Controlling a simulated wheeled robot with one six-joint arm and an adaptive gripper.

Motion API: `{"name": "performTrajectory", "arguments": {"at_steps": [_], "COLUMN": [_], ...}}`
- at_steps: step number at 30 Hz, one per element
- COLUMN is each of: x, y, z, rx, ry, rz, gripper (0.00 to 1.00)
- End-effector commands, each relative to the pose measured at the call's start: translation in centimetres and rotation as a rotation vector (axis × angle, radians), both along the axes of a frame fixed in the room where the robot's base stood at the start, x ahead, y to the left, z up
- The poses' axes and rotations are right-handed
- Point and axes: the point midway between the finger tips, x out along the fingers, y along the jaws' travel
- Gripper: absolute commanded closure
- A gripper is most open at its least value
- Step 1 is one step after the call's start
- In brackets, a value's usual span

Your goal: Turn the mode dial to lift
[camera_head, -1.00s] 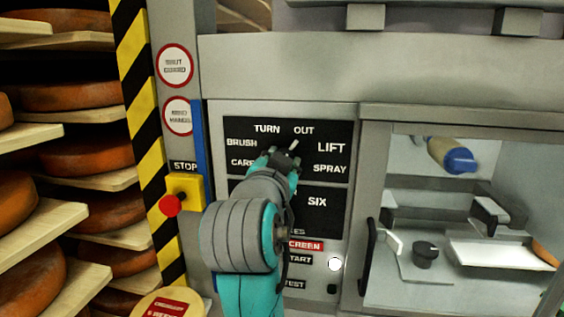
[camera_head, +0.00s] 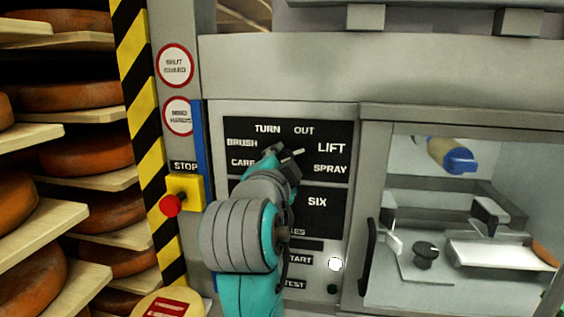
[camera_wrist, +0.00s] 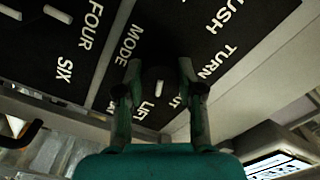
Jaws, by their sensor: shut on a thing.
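The mode dial (camera_wrist: 160,76) is a dark round knob with a white pointer, on a black panel (camera_head: 315,130). Around it are the words TURN, OUT, LIFT (camera_head: 331,147), SPRAY, BRUSH and a partly hidden CARE. My gripper (camera_head: 284,155) is shut on the dial, one finger on each side of it in the wrist view (camera_wrist: 160,72). In the head view the white pointer (camera_head: 298,152) points right, towards LIFT. In the wrist view it points down towards the LIFT label (camera_wrist: 150,113). My gripper hides most of the dial in the head view.
A second black panel (camera_head: 320,202) marked SIX lies below. A red stop button (camera_head: 170,205) on a yellow box is at the left. A white round button (camera_head: 335,264) is at the lower right. Cheese shelves (camera_head: 70,150) stand left, a glass-fronted chamber (camera_head: 465,200) right.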

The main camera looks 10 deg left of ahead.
Motion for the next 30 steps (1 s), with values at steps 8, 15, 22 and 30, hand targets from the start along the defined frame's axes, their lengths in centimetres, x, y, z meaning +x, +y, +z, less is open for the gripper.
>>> {"name": "performTrajectory", "arguments": {"at_steps": [8,15,22,30], "x": [0.0,0.0,0.0,-2.2], "y": [0.0,0.0,0.0,0.2], "z": [-0.2,-0.2,-0.1,0.0], "rx": [0.001,0.001,0.002,0.003], "ry": [0.006,0.005,0.002,-0.001], "rz": [0.001,0.000,0.000,0.003], "gripper": [0.98,0.38,0.38,0.38]}}
